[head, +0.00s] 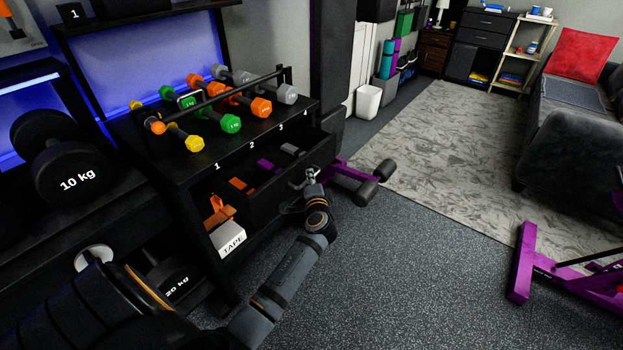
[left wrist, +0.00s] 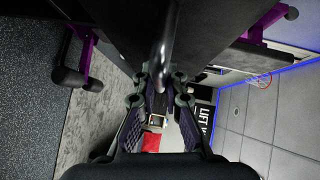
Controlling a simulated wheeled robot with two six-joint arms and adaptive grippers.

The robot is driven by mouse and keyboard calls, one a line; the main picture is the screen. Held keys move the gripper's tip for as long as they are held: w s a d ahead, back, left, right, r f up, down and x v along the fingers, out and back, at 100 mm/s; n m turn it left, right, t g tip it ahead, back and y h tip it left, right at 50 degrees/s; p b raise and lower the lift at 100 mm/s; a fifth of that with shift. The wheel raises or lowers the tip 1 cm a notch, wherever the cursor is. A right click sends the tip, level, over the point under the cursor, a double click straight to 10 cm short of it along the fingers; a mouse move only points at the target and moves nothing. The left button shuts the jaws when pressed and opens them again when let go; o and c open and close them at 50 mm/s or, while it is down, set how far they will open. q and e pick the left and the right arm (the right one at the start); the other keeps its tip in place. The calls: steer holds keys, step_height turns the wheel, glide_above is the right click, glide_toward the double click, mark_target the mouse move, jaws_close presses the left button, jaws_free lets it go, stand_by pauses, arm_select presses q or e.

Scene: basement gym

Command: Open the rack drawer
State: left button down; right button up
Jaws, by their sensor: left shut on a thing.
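The black rack (head: 180,165) stands at the left with its drawer (head: 285,192) pulled out below the numbered top. Inside the drawer I see orange, purple and grey items. My left gripper (head: 313,177) is at the drawer's front, towards its right end. In the left wrist view, my left gripper (left wrist: 160,92) is shut on a dark bar handle (left wrist: 166,45) that passes between its fingers. The fingers hide part of the handle. My right gripper is in neither view.
Coloured dumbbells (head: 230,123) lie on the rack top. A box marked TAPE (head: 230,239) sits low by the rack. A purple bench part with black rollers (head: 368,190) stands just beyond the drawer. Dark floor (head: 400,280) is clear to the right.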

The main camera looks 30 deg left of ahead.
arm_select(q)
steer(key=c, duration=1.7)
jaws_free()
steer(key=shift+s+d, duration=0.1)
steer(key=shift+s, duration=0.05)
steer(key=v, duration=0.7)
steer(key=shift+r, duration=0.1)
